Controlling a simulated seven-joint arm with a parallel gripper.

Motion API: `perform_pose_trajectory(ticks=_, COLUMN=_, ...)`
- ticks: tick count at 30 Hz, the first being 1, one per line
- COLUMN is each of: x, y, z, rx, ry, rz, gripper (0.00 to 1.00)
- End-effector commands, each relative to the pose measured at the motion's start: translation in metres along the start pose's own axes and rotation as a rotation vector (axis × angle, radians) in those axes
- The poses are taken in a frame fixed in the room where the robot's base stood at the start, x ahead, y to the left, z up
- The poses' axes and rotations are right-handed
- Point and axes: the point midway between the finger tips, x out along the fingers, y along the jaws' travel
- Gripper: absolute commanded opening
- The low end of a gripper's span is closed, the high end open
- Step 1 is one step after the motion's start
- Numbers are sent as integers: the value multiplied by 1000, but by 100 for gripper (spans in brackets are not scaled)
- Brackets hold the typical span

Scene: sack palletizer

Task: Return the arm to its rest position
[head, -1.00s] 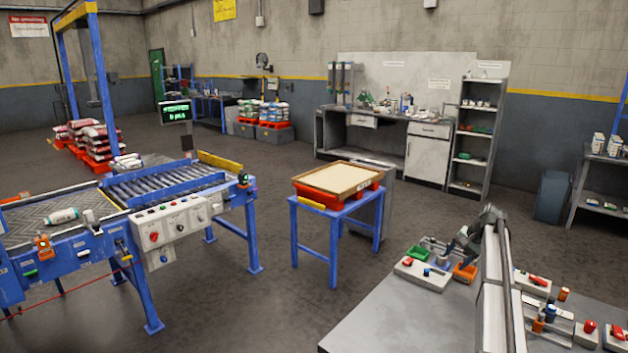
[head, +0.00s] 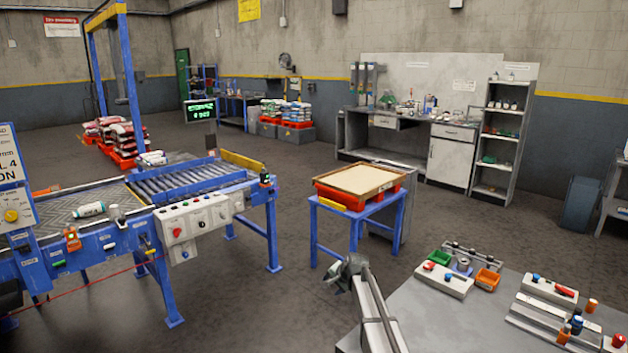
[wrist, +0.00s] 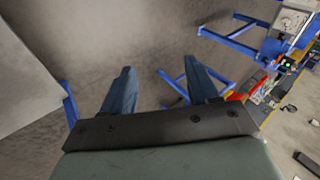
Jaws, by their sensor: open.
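My gripper (wrist: 160,88) shows in the wrist view with its two blue-grey fingers well apart and nothing between them. The concrete floor lies beyond them. In the head view my arm reaches up from the bottom edge, and its end (head: 347,272) is over the floor between the small blue table and the grey workbench. The gripper touches nothing that I can see.
The grey workbench (head: 440,325) at the lower right carries bins and fixtures. A blue table (head: 327,232) with an orange-and-tan tray (head: 319,187) stands behind my arm. The blue conveyor (head: 110,250) is at left. Open floor lies between.

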Motion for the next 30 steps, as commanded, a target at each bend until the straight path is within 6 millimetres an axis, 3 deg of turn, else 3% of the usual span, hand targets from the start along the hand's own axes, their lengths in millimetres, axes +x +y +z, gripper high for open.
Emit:
perform_pose_trajectory(ticks=1, x=11, y=-3, z=25, rx=-47, ry=21, rz=8, gripper=60)
perform_pose_trajectory(ticks=11, x=62, y=-23, z=146, rx=-369, ry=181, rz=-1, gripper=60)
perform_pose_trajectory(ticks=14, x=72, y=-18, z=182, rx=-467, ry=207, rz=-4, gripper=60)
perform_pose_trajectory(ticks=17, x=81, y=0, z=210, rx=-546, ry=214, rz=10, gripper=60)
perform_pose_trajectory(ticks=23, x=92, y=68, z=241, rx=-639, ry=173, rz=93, gripper=60)
perform_pose_trajectory(ticks=26, x=95, y=119, z=252, rx=-666, ry=125, rz=164, gripper=60)
perform_pose_trajectory(ticks=30, x=92, y=202, z=267, rx=-682, ry=27, rz=280, gripper=60)
